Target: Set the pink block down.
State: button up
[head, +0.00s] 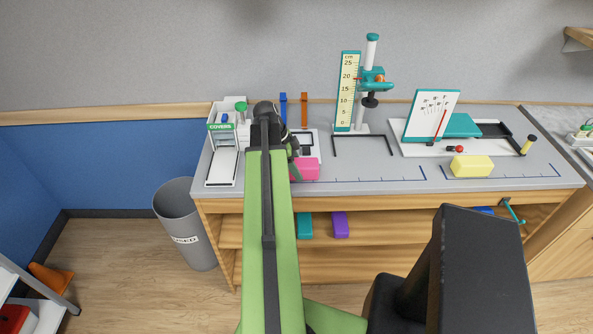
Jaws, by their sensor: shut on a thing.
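The pink block (306,169) is at the left part of the grey bench top, near its front edge. My gripper (294,160) is at the block's left side, shut on it, and partly hidden behind my green arm. I cannot tell whether the block touches the bench or hangs just above it. The grey bench top (380,183) has a blue ruled line along its front to the right of the block.
A yellow block (472,166) sits farther right on the bench. A grey bin (186,222) is on the floor at left. Bench space right of the pink block is clear.

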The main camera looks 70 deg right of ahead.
jog(key=shift+f, duration=0.2)
jog(key=o, duration=1.3)
jog(key=shift+r, duration=0.1)
jog(key=shift+w+r+p, duration=0.1)
jog(key=shift+r+p, duration=0.25)
jog(key=shift+r, duration=0.1)
jog(key=p+v, duration=1)
jog(key=v, duration=0.1)
jog(key=shift+w+a+r+p, duration=0.1)
jog(key=shift+r+p, duration=0.15)
jog(key=shift+p, duration=0.1)
jog(key=shift+f, duration=0.1)
